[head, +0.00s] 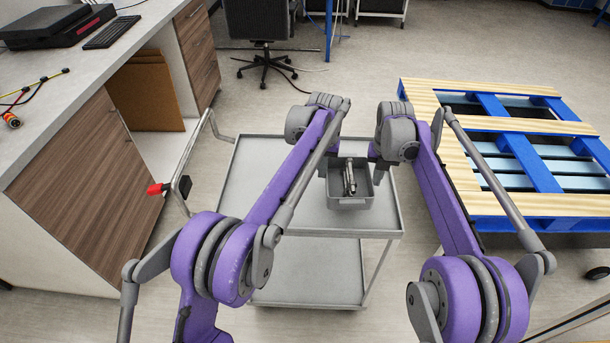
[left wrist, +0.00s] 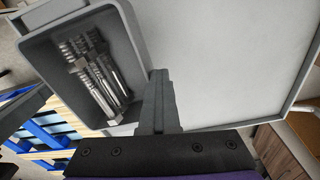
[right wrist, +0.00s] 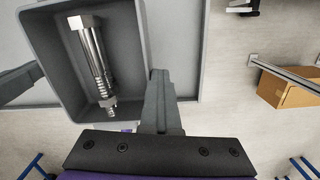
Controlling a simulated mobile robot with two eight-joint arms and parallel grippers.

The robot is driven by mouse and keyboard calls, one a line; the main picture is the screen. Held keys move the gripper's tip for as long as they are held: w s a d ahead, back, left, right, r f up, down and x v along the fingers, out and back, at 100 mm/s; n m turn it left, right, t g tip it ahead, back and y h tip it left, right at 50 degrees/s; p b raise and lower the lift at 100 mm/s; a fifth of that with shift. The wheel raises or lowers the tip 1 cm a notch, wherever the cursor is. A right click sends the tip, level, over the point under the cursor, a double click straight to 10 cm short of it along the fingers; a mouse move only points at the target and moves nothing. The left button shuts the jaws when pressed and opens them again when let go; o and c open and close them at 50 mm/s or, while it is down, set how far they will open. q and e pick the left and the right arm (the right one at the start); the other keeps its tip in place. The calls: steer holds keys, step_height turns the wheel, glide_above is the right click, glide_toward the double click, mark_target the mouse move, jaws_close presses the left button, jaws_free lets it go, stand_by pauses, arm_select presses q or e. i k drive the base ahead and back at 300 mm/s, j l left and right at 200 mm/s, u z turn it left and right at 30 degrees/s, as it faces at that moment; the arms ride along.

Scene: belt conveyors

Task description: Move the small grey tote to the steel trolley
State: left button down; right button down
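The small grey tote (head: 349,203) is over the top shelf of the steel trolley (head: 285,205), near its right side. I cannot tell whether it rests on the shelf. It holds metal bolts (left wrist: 95,75), which also show in the right wrist view (right wrist: 92,60). My left gripper (head: 323,168) is at the tote's left wall and my right gripper (head: 383,171) at its right wall. Each gripper's fingers look closed together, outside the tote (left wrist: 128,25), beside or against its wall (right wrist: 143,50). The wrist views do not show a wall between the fingers.
A blue and wood pallet (head: 530,185) lies right of the trolley. A counter (head: 120,45) with wooden drawers stands at the left, close to the trolley's handle (head: 180,165). An office chair (head: 262,40) is behind. The trolley's left top and lower shelf (head: 310,270) look clear.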

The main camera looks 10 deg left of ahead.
mark_target(308, 180)
steer(key=i+j+z, duration=0.2)
steer(key=j, duration=0.45)
steer(key=j+z, duration=0.2)
steer(key=j, duration=0.45)
steer(key=k, duration=0.05)
